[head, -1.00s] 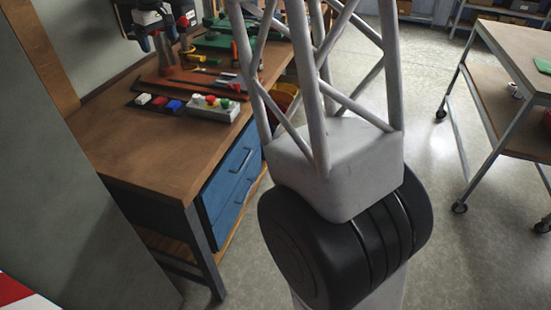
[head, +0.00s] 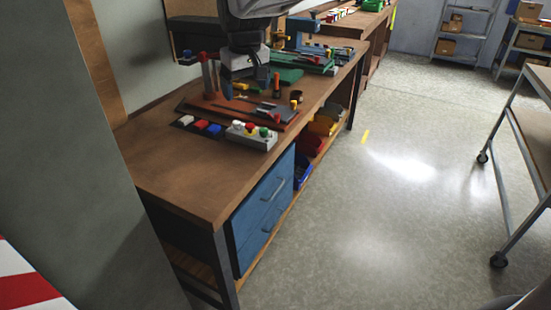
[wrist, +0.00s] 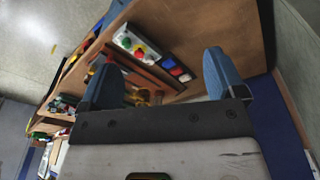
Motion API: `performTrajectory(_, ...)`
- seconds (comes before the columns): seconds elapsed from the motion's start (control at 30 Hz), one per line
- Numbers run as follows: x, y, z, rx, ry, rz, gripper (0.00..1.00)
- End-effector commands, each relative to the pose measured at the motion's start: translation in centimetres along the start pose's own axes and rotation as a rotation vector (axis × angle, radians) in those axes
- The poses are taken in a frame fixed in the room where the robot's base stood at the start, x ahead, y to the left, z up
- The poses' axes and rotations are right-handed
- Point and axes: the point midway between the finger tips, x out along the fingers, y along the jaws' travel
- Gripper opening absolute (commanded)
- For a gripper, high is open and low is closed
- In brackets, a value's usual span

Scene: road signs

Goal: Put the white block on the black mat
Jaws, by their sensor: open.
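The white block (head: 187,119) lies at the left end of a row with a red block (head: 200,124) and a blue block (head: 214,129). The row is on or against a dark strip, the black mat (head: 180,126), on the wooden workbench; the exact contact is too small to tell. The wrist view shows the white block (wrist: 169,63) between the spread fingers and some way beyond them. My gripper (head: 244,86) hangs over the bench, behind the row in the head view. Its blue fingers (wrist: 162,72) are apart with nothing between them.
A grey box with coloured buttons (head: 251,135) sits right of the row. Red-brown trays and tools (head: 245,108) lie behind it. The bench front (head: 190,175) is bare. Blue drawers (head: 265,210) are below. A wheeled cart (head: 520,150) stands at right.

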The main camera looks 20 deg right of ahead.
Motion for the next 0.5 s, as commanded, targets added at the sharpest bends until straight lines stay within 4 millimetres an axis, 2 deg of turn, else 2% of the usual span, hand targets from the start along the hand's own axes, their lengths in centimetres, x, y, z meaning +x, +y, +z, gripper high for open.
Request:
performTrajectory(0.03,-0.1,-0.1,1.5,0.012,0.004,0.001,0.89)
performTrajectory(0.5,0.7,-1.4,13.9,0.122,0.034,0.012,0.89)
